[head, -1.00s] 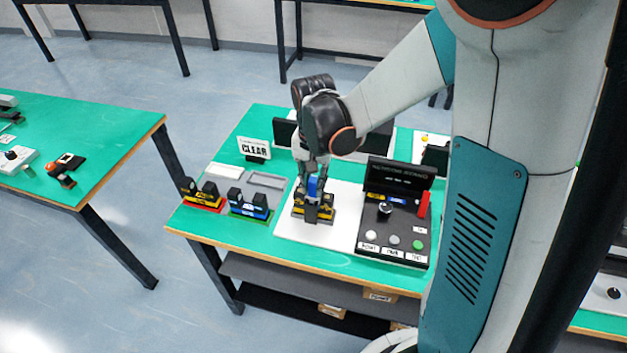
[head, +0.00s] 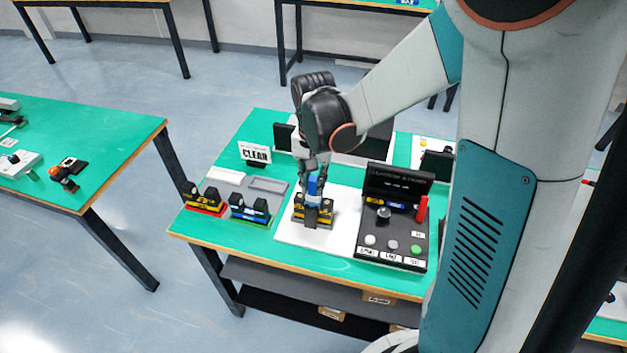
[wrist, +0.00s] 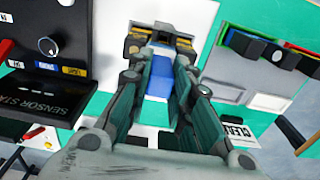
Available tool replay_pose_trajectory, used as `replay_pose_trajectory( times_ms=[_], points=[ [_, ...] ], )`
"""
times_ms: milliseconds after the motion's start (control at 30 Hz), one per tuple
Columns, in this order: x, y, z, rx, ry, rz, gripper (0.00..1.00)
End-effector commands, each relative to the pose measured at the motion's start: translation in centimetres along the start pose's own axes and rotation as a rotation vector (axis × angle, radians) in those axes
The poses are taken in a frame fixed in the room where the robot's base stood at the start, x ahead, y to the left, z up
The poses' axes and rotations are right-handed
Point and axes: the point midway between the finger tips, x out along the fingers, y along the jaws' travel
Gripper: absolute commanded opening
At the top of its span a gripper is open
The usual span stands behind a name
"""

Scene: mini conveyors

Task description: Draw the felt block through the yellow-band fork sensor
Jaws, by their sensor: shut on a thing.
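The yellow-band fork sensor (head: 327,216), black with yellow, stands on a white plate; it also shows at the top of the wrist view (wrist: 137,37). My gripper (head: 313,190) points down over it and is shut on a blue piece (wrist: 158,82), which I take to be the felt block or its grip. Below the blue, a dark grey part (head: 312,214) stands at the middle of the sensor. The fingers and the block hide much of the sensor, so I cannot tell how deep the block sits in the fork.
A black control panel (head: 394,225) with a knob, buttons and a red upright part stands close right of the sensor. A CLEAR sign (head: 255,153) stands behind.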

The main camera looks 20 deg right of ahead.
Motion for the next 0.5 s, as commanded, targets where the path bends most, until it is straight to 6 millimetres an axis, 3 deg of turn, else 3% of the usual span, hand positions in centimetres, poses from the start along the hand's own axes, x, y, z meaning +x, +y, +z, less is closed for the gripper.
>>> replay_pose_trajectory(
  times_ms=[500],
  points=[
    [-2.5,0.0,0.0,0.0,0.0,0.0,0.01]
  ],
)
